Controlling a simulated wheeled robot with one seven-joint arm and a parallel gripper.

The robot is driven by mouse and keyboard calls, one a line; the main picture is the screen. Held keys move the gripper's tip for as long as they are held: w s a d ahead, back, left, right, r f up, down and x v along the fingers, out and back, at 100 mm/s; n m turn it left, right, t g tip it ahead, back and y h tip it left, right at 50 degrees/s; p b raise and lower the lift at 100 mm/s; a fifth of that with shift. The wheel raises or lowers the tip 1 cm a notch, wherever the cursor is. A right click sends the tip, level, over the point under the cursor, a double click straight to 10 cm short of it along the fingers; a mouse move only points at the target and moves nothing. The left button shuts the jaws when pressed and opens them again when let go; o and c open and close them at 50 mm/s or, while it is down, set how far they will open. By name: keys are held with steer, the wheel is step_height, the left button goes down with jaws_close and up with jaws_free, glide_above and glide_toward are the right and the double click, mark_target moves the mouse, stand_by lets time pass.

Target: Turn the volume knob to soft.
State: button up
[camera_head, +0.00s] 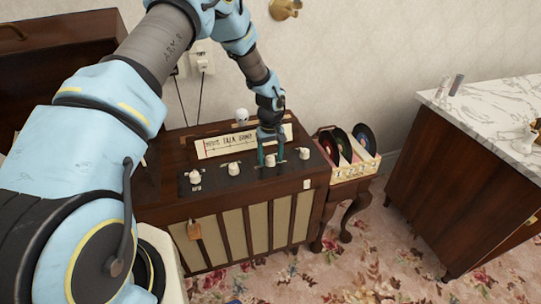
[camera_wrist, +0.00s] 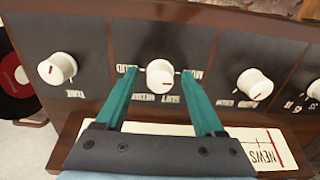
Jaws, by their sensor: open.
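The radio cabinet (camera_head: 250,195) is dark wood with a row of white knobs on its sloping black panel. My gripper (camera_head: 270,150) is over the third knob from the left, the white volume knob (camera_head: 270,160). In the wrist view the volume knob (camera_wrist: 160,75) stands between the two teal fingers of my gripper (camera_wrist: 161,80), with a visible gap on each side. Its small printed labels appear upside down, and "loud" is at the left. The exact direction of its pointer is hard to tell. The gripper is open and holds nothing.
The tune knob (camera_wrist: 57,68) is left of the fingers and another white knob (camera_wrist: 253,83) is right of them in the wrist view. A record crate (camera_head: 345,160) stands right of the cabinet. A marble-topped counter (camera_head: 490,105) is farther right.

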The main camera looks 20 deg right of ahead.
steer(key=shift+c, duration=0.2)
jaws_close()
stand_by(0.4)
